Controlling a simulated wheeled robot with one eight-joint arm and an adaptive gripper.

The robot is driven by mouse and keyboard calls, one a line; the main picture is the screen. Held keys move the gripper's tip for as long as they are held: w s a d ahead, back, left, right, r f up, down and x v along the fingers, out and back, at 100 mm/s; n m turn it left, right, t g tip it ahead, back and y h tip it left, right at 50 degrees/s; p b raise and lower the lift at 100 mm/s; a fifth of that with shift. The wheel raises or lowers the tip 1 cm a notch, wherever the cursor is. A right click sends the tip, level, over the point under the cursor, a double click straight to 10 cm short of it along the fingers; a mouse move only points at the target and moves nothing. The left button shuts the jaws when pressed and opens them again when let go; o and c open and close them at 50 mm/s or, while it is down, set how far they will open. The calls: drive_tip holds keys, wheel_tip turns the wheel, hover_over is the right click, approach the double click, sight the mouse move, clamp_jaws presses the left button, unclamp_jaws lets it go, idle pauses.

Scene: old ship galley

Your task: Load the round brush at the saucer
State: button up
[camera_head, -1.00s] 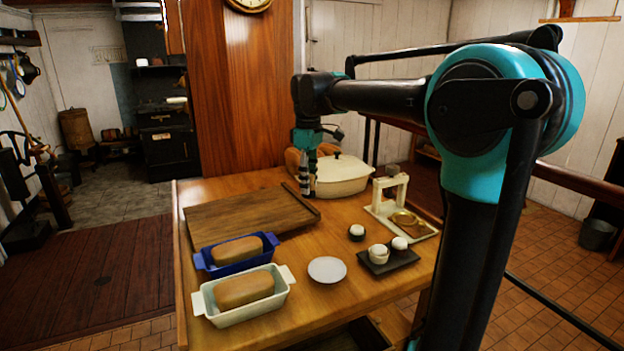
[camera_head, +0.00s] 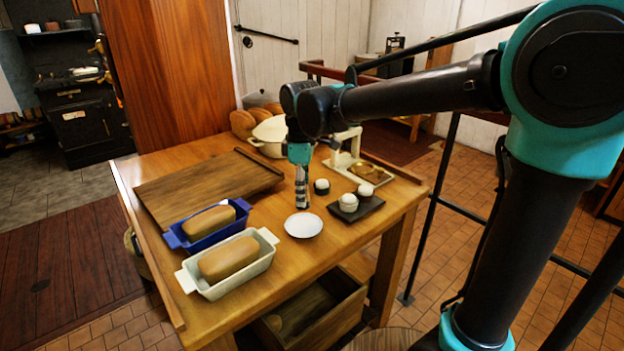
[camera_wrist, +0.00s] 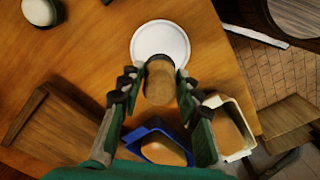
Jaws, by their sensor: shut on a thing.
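The small white saucer (camera_head: 303,225) lies on the wooden table in front of my gripper (camera_head: 302,195). In the wrist view the saucer (camera_wrist: 161,42) shows just beyond my fingertips. My gripper (camera_wrist: 160,86) is shut on a brown, round-ended piece (camera_wrist: 159,80), which I take to be the round brush. The piece overlaps the saucer's near rim in the picture. I cannot tell whether it touches the saucer. Its lower end and any bristles are hidden. In the head view the fingers point down and hide what they hold.
Blue (camera_head: 176,238) and pale (camera_head: 262,262) loaf dishes stand left of the saucer. A dark tray (camera_head: 372,206) with white-topped pots is at right, near a lone pot (camera_head: 321,187). A wooden board (camera_head: 205,180), white lidded pot (camera_head: 266,148) and pale stand (camera_head: 340,150) lie behind.

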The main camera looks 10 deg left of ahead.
drive_tip(key=shift+d+f, duration=0.1)
drive_tip(key=shift+f, duration=2.85)
drive_tip(key=shift+f, duration=0.55)
drive_tip(key=shift+r, duration=3.5)
